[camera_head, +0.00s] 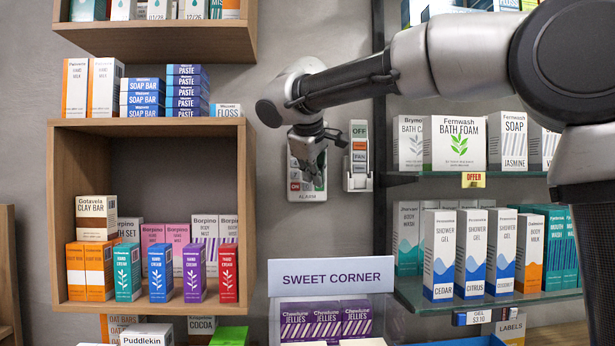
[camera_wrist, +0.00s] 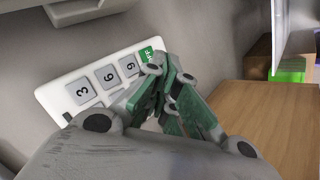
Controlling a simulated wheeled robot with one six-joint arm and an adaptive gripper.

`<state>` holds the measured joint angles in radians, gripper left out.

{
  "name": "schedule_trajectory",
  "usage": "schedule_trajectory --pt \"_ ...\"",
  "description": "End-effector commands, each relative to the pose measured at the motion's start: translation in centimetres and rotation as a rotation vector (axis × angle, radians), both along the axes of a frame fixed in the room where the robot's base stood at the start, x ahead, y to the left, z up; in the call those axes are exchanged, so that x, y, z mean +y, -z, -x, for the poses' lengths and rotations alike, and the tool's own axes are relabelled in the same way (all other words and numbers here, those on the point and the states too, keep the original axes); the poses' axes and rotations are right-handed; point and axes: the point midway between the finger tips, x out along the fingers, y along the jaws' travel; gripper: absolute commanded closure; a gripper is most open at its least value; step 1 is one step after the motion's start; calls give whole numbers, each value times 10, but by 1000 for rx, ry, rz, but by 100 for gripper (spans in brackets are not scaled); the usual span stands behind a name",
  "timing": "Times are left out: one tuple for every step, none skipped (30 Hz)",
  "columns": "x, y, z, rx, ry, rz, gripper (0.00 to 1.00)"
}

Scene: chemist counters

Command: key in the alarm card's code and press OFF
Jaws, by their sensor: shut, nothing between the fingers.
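The alarm keypad (camera_head: 307,196) is a white panel on the grey wall with the label ALARM at its bottom; my gripper hides most of it in the head view. In the wrist view the keypad (camera_wrist: 60,90) shows grey keys 3 (camera_wrist: 82,92), 6 (camera_wrist: 109,77) and 9 (camera_wrist: 130,66), plus a green OFF key (camera_wrist: 146,53). Its other keys are hidden behind my fingers. My gripper (camera_head: 312,172) is shut and empty in front of the keypad. In the wrist view my fingertips (camera_wrist: 165,62) are beside the OFF key; I cannot tell whether they touch. I cannot make out the alarm card.
A wooden box shelf (camera_head: 150,126) with cartons is at left, and glass shelves (camera_head: 470,302) with cartons are at right. The Sweet Corner sign (camera_head: 331,276) stands below the keypad.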

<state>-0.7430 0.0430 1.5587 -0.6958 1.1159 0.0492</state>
Motion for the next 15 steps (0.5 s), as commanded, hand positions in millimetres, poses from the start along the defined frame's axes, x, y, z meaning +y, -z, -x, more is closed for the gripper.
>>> schedule_trajectory --pt "0 0 0 0 0 0 100" --pt "0 0 0 0 0 0 100" --pt "0 0 0 0 0 0 100" --pt "0 0 0 0 0 0 100" --pt "0 0 0 0 0 0 100" --pt "0 0 0 0 0 0 100" --pt "0 0 1 0 0 0 100" --pt "0 0 2 0 0 0 100" --pt "0 0 5 -1 -1 -1 100" --pt "0 0 8 0 -1 -1 100" --pt "1 0 11 0 -2 -2 100" --pt "1 -1 15 0 -2 -2 100" --pt "1 0 18 0 -2 -2 100" --pt "1 0 21 0 -2 -1 100" --pt "0 0 25 0 -2 0 100"
